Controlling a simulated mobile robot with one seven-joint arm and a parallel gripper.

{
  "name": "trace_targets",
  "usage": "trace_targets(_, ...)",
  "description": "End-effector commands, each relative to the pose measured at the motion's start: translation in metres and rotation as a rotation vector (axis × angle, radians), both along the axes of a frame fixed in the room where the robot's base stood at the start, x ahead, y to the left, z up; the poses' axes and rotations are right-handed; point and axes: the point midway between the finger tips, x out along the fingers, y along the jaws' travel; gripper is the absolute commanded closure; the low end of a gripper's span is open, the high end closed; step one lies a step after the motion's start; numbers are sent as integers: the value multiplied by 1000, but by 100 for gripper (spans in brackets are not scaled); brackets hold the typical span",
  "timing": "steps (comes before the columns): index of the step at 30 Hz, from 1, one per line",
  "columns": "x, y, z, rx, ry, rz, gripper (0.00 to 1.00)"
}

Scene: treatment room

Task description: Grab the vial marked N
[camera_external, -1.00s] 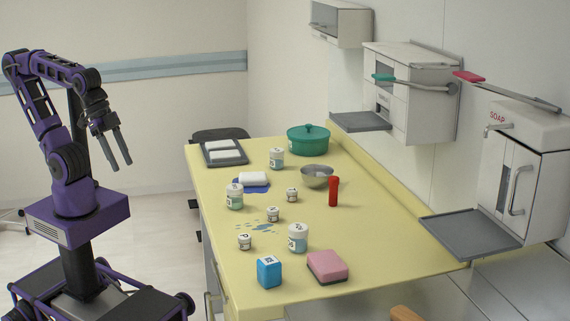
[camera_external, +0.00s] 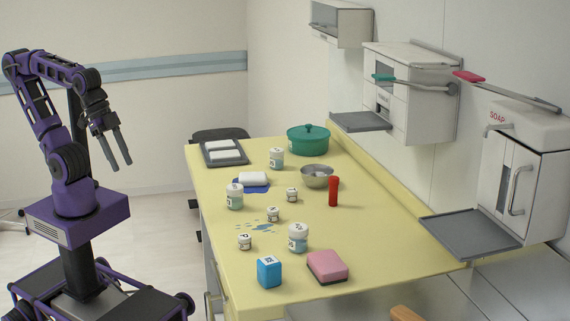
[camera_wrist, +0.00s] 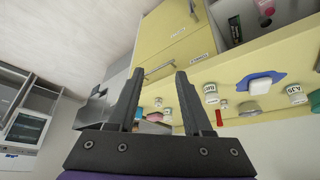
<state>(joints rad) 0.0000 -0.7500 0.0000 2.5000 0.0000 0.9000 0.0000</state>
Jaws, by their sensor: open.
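Three small white-capped vials stand upright on the yellow counter (camera_external: 215,235) in the external view: a far vial (camera_external: 292,195), a middle vial (camera_external: 273,214) and a near vial (camera_external: 244,242). The near one's cap seems to read P; I cannot surely read which is marked N. Larger labelled jars stand near them: a left jar (camera_external: 234,197), a back jar (camera_external: 276,158) and a front jar (camera_external: 298,238). My gripper (camera_external: 121,166) is open and empty, left of the counter and well apart from the vials. In the wrist view, the open fingers (camera_wrist: 160,72) hold nothing.
A red cylinder (camera_external: 333,191), metal bowl (camera_external: 317,176), green pot (camera_external: 308,139), blue box (camera_external: 269,272) and pink sponge (camera_external: 327,267) share the counter. Dispensers with trays (camera_external: 470,234) line the right wall.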

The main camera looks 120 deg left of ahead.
Motion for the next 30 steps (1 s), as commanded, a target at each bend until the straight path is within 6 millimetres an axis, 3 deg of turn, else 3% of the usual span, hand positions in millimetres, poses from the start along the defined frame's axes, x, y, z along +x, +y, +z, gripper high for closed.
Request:
trace_targets(14,0,0,0,0,0,0,50)
trace_targets(15,0,0,0,0,0,0,48)
trace_targets(19,0,0,0,0,0,0,26)
trace_targets(27,1,0,1,1,-2,0,26)
trace_targets(30,13,-2,14,18,-44,-6,26)
